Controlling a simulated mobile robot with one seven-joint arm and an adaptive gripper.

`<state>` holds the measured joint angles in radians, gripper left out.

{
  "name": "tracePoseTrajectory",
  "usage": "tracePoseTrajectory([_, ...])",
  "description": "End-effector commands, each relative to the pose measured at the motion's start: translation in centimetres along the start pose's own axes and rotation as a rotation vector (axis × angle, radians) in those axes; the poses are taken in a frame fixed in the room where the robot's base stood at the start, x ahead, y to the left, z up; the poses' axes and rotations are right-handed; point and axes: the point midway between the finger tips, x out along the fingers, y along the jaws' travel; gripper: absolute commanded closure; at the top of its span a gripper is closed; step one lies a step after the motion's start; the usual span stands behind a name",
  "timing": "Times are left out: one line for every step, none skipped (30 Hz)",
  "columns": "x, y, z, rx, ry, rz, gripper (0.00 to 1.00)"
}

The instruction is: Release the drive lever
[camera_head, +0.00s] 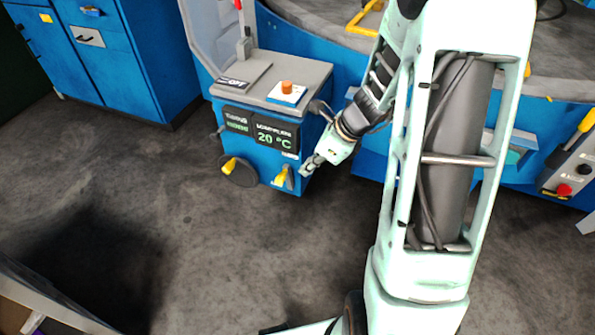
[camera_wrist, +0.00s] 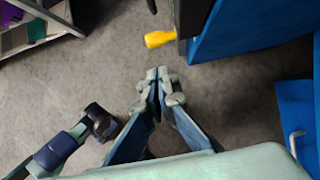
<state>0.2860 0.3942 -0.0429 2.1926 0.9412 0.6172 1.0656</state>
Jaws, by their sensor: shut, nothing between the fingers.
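A blue machine cabinet (camera_head: 258,148) carries two yellow-handled levers low on its front. One lever (camera_head: 231,166) sits on a dark round plate at the left. The other lever (camera_head: 281,178) is near the right corner. No label tells which is the drive lever. My gripper (camera_head: 306,171) is just right of the right-hand lever, beside the cabinet corner. In the wrist view my gripper (camera_wrist: 158,76) has its fingertips together with nothing between them. A yellow handle (camera_wrist: 160,39) lies just beyond the tips, apart from them in the picture.
The cabinet has a display reading 20 °C and an orange button (camera_head: 287,87) on top. A control panel (camera_head: 568,170) with a yellow lever (camera_head: 587,121) and red button stands at the far right. Blue drawers (camera_head: 122,62) stand at the back left. The grey floor in front is open.

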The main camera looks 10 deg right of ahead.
Motion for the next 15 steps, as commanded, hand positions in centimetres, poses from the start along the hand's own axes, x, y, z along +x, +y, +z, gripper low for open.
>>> tracePoseTrajectory([-1.5, -0.1, 0.2, 0.002, 0.000, -0.004, 1.00])
tracePoseTrajectory([-2.1, -0.1, 0.2, 0.001, 0.000, -0.003, 1.00])
tracePoseTrajectory([-2.8, -0.1, 0.2, 0.000, 0.000, -0.004, 1.00])
tracePoseTrajectory([-3.2, -0.1, 0.1, 0.001, 0.000, -0.003, 1.00])
tracePoseTrajectory([-3.7, -0.1, 0.1, 0.001, 0.000, -0.002, 1.00])
tracePoseTrajectory([-4.2, -0.1, 0.1, 0.001, 0.000, -0.003, 1.00])
tracePoseTrajectory([-4.5, -0.1, 0.1, 0.001, 0.000, -0.003, 1.00])
tracePoseTrajectory([-4.7, -0.1, 0.1, 0.001, 0.000, -0.002, 1.00])
tracePoseTrajectory([-5.0, 0.0, 0.1, 0.001, 0.000, -0.001, 1.00])
tracePoseTrajectory([-5.1, 0.0, 0.0, 0.002, -0.001, 0.000, 1.00])
tracePoseTrajectory([-5.1, 0.0, -0.2, 0.003, -0.004, 0.001, 1.00])
tracePoseTrajectory([-5.1, 0.0, -0.7, 0.007, -0.014, 0.004, 1.00])
tracePoseTrajectory([-5.0, 0.1, -1.2, 0.010, -0.026, 0.007, 1.00])
tracePoseTrajectory([-5.0, 0.1, -1.7, 0.012, -0.041, 0.009, 1.00])
tracePoseTrajectory([-4.9, 0.2, -2.3, 0.014, -0.066, 0.013, 1.00])
